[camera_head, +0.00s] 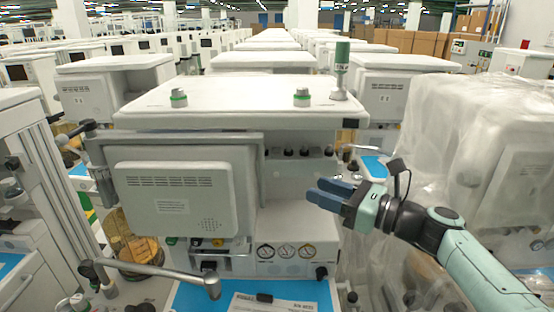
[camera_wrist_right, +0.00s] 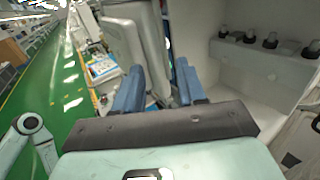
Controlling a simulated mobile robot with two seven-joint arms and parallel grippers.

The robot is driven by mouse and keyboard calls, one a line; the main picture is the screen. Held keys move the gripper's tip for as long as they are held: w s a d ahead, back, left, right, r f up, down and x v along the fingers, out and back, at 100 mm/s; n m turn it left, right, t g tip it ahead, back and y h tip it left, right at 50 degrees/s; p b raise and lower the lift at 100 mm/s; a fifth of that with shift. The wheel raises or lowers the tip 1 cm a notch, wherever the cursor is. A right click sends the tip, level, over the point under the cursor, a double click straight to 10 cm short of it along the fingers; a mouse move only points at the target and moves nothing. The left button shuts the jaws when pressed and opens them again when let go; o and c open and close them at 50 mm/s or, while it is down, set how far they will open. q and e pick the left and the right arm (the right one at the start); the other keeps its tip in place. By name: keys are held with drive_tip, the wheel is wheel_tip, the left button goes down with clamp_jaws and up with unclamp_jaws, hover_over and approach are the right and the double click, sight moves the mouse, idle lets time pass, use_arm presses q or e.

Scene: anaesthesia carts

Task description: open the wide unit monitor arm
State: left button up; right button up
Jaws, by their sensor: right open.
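The wide unit (camera_head: 240,105) stands in the centre of the head view, a white cart with a flat top. Its monitor (camera_head: 180,200) shows a pale grey back with vent slots and hangs in front of the unit's left half. The arm carrying it is mostly hidden; a grey bracket (camera_head: 95,150) shows at its left edge. My right gripper (camera_head: 326,190) is open and empty, with blue fingers pointing left, to the right of the monitor's right edge and apart from it. In the right wrist view, the monitor edge (camera_wrist_right: 125,42) appears beyond the open fingers (camera_wrist_right: 158,85). My left gripper is out of view.
Gauges (camera_head: 285,251) and a blue work surface (camera_head: 195,296) with a paper lie below the monitor. A metal bar (camera_head: 150,268) crosses at lower left. A plastic-wrapped unit (camera_head: 440,130) stands at right. A green floor aisle (camera_wrist_right: 60,85) shows in the wrist view.

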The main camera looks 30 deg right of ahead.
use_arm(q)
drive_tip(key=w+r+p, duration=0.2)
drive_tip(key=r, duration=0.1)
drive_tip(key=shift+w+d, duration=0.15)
use_arm(e)
drive_tip(key=x, duration=1.3)
drive_tip(key=shift+w, duration=0.3)
drive_tip(key=shift+s, duration=0.1)
clamp_jaws()
